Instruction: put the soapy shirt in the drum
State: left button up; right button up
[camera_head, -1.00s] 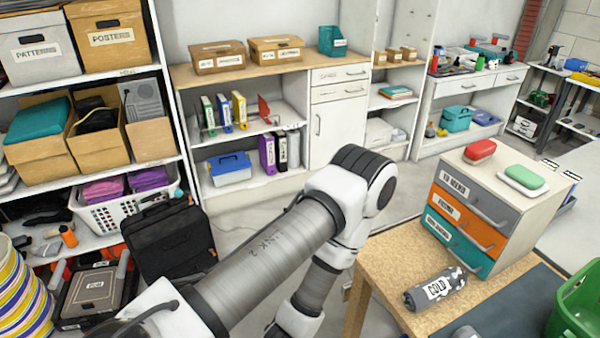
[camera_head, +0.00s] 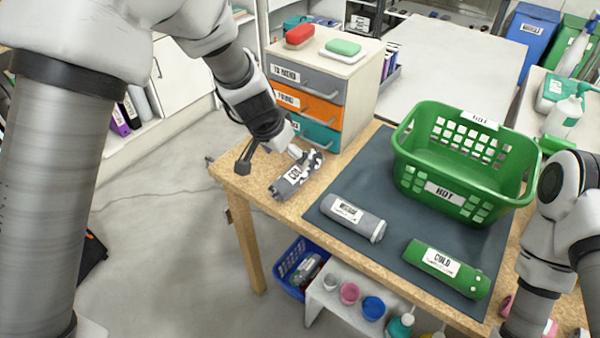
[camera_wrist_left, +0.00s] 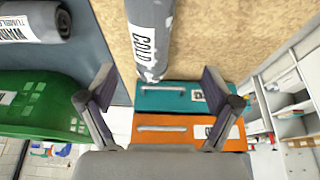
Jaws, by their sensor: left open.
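No soapy shirt and no drum can be made out. A grey patterned roll labelled COLD (camera_head: 296,178) lies at the left end of the wooden table. My left gripper (camera_head: 270,158) is open above it, with fingers on either side. In the left wrist view the roll (camera_wrist_left: 150,38) reaches down toward the gap between the open fingers (camera_wrist_left: 158,92), not gripped. A grey roll (camera_head: 352,217) and a green roll labelled COLD (camera_head: 447,268) lie on the dark mat. My right arm shows at the right edge; its gripper is out of view.
A green basket labelled HOT (camera_head: 465,186) stands on the mat (camera_head: 345,180). A blue crate (camera_head: 292,262) is below the table.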

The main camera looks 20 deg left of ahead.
aim_at(294, 168)
pick_arm(q)
jog(key=shift+s+d+f, duration=0.3)
jog(key=shift+d+f, duration=0.25)
jog(key=shift+f, duration=0.1)
jog(key=x, duration=0.5)
jog(key=shift+w+f, duration=0.1)
jog(key=shift+w, duration=0.3)
jog(key=shift+s+r, duration=0.2)
jog(key=shift+r, duration=0.05)
jog(key=shift+f, duration=0.1)
jog(key=c, duration=1.5)
jog(key=shift+o, duration=0.2)
